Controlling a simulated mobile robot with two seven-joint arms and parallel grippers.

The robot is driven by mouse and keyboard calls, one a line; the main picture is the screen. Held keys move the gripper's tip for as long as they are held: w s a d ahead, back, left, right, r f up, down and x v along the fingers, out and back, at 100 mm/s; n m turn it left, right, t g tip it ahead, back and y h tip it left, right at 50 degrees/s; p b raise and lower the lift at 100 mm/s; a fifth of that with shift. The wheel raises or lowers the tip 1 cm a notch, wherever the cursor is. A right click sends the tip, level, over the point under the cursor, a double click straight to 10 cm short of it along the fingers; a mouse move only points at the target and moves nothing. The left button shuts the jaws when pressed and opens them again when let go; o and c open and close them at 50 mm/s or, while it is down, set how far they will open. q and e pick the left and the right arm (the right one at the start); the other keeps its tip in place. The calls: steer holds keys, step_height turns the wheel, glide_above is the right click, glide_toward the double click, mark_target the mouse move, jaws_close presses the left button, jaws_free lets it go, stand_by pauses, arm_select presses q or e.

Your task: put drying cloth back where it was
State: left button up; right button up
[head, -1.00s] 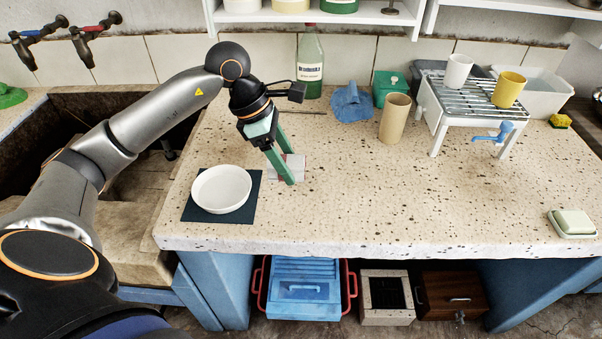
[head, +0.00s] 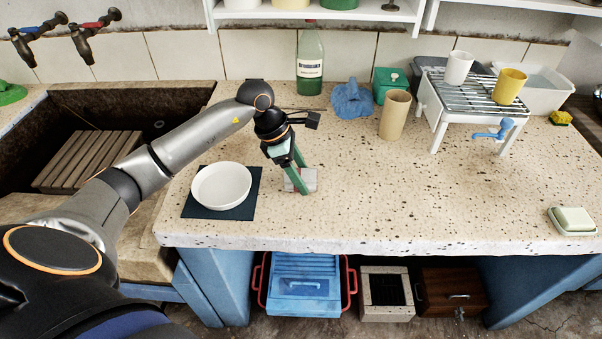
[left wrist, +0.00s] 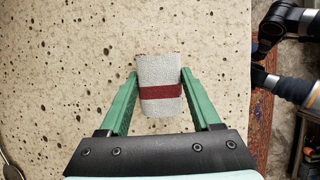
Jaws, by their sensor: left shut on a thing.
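The drying cloth (head: 311,178) is a small folded pale grey piece at the counter's middle left. In the left wrist view the cloth (left wrist: 160,72) shows a dark red stripe across it. My left gripper (head: 302,180), with green fingers, points down and is shut on the cloth, one finger at each side; it also shows in the left wrist view (left wrist: 159,82). The cloth is at or just above the speckled counter (head: 370,215); I cannot tell if it touches. My right gripper is not in view.
A white bowl (head: 221,186) on a dark mat (head: 240,213) lies just left of the cloth. Behind are a green bottle (head: 310,68), blue cloth (head: 352,99) and tan cylinder (head: 395,115). A rack with cups (head: 476,95) stands right. The counter's front middle is clear.

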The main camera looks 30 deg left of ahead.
arm_select(q)
steer(key=shift+f, duration=0.2)
steer(key=o, duration=1.2)
steer(key=shift+r, duration=0.15)
steer(key=shift+a+r, duration=0.1)
steer(key=shift+r, duration=0.2)
steer(key=v, duration=1.1)
steer(key=shift+s+r+p, duration=0.15)
steer(key=shift+r+p, duration=0.15)
steer(key=shift+p, duration=0.05)
